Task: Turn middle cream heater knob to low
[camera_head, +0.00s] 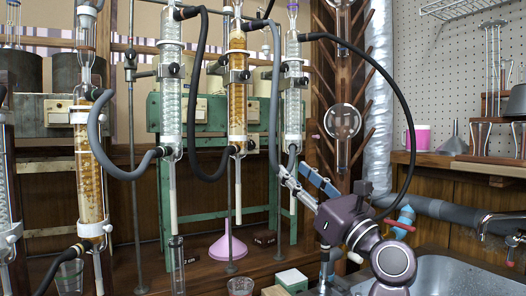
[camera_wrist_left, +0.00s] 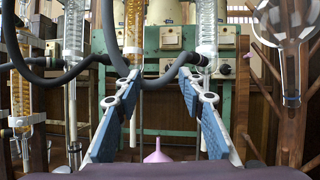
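Cream control boxes stand behind the glass columns. I cannot tell which is the middle heater or read any knob setting. My left gripper (camera_head: 292,170) is open and empty, in front of the green frame; its spread fingers also show in the left wrist view (camera_wrist_left: 160,85). My right gripper is not in view.
Glass condensers (camera_head: 293,90) and dark hoses (camera_head: 400,90) hang around the gripper and before the boxes. A round glass flask (camera_head: 342,121) is to the right. A pink funnel (camera_head: 228,247) stands on the bench below. A sink (camera_head: 450,275) is at lower right.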

